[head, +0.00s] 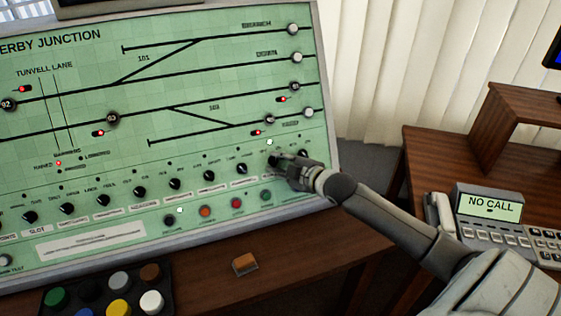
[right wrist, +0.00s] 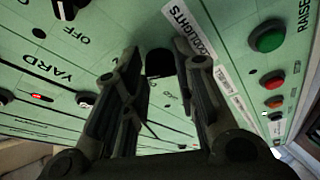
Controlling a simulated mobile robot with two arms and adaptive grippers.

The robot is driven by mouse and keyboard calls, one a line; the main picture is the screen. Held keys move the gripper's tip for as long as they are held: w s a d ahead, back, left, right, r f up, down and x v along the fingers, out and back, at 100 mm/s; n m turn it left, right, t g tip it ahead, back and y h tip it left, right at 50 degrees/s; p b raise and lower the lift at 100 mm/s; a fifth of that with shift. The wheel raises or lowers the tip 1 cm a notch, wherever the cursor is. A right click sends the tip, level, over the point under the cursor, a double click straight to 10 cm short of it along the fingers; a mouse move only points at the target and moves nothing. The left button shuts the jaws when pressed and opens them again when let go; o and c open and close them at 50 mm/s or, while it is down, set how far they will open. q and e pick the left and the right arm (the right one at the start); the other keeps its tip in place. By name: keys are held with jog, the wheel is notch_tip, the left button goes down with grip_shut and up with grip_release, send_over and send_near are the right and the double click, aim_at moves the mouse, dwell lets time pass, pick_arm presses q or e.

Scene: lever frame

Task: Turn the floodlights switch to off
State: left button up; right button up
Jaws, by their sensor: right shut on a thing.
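The green control panel (head: 100,160) carries a row of black rotary knobs. My right gripper (head: 278,160) reaches the right part of that row and covers the knob there in the head view. In the right wrist view, the floodlights switch (right wrist: 160,62) is a black knob between the two fingers of my right gripper (right wrist: 162,75). A white label (right wrist: 189,30) beside it ends in "ODLIGHTS"; a finger covers part of it. The gripper is shut on this knob. Which way the knob points cannot be told. My left gripper is not in view.
Another black knob (head: 302,154) is close on the right of my gripper. Below the row are coloured push buttons, such as a red one (head: 236,204). A desk phone (head: 490,225) stands on the right desk. An orange-topped block (head: 244,263) lies on the front desk.

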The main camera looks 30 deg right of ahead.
jog(key=shift+d+r+n+p, duration=0.1)
jog(key=shift+r+n+p, duration=0.2)
jog(key=shift+n+p, duration=0.15)
jog(key=n+g+p, duration=0.1)
jog(key=n+p, duration=0.2)
jog(key=p, duration=0.1)
jog(key=n+g+p, duration=0.1)
jog(key=n+p, duration=0.2)
jog(key=p, duration=0.1)
jog(key=r+n+g+p, duration=0.1)
jog(key=n+p, duration=0.2)
jog(key=p, duration=0.2)
jog(key=shift+w+n+g, duration=0.25)
jog(key=shift+n+g, duration=0.1)
jog(key=shift+g, duration=0.05)
jog(key=shift+f+n+p, duration=0.1)
jog(key=shift+n+p, duration=0.4)
jog(key=shift+p, duration=0.35)
jog(key=shift+f, duration=0.2)
jog(key=o, duration=1)
jog(key=v, duration=1.2)
jog(key=shift+w, duration=0.15)
